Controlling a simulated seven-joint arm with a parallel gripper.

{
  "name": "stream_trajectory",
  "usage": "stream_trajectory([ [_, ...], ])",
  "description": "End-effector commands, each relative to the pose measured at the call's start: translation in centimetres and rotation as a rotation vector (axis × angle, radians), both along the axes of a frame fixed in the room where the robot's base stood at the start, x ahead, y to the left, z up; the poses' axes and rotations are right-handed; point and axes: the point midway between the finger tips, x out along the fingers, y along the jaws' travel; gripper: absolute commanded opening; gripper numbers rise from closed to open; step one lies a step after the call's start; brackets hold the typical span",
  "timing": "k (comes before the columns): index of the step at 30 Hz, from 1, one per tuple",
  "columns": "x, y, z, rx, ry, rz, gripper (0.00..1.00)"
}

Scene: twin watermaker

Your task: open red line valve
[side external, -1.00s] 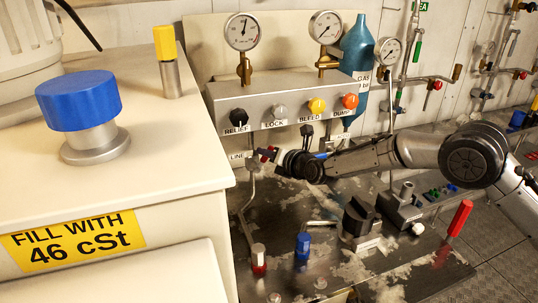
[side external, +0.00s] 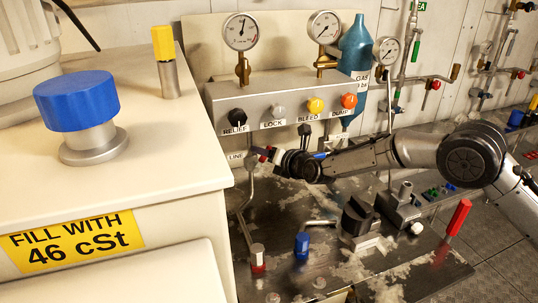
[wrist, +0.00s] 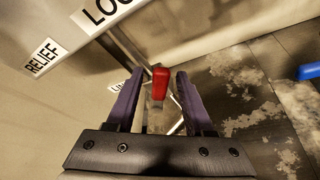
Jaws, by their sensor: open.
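The red line valve handle (wrist: 160,84) shows in the wrist view as a short red bar, pointing upright in the picture. It appears between the two purple fingers of my gripper (wrist: 159,76), with a gap on each side. I cannot tell how deep it lies between them. My gripper is open and empty. In the side view my gripper (side external: 268,154) is beside the LINE label (side external: 237,157), below the front of the grey valve block (side external: 285,100). There the fingers partly hide the handle, and only small bits of red show.
Black, grey, yellow and orange knobs line the block above my gripper. A red lever (side external: 459,217) is at right. The cream cabinet (side external: 120,205) stands at left.

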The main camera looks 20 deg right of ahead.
Motion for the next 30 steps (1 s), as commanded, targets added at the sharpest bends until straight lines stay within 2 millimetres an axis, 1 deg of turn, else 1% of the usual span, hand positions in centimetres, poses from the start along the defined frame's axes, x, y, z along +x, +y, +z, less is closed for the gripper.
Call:
stream_trajectory([
  [4,-0.7,-0.2,0.3,0.001,0.001,0.0,0.53],
  [8,-2.4,-0.5,1.0,-0.001,-0.001,0.001,0.53],
  [21,-10.0,-2.3,3.5,0.0,0.0,0.001,0.53],
  [25,-11.5,-2.6,4.0,0.0,-0.001,0.001,0.53],
  [30,-12.6,-2.9,4.3,0.0,0.0,0.001,0.53],
])
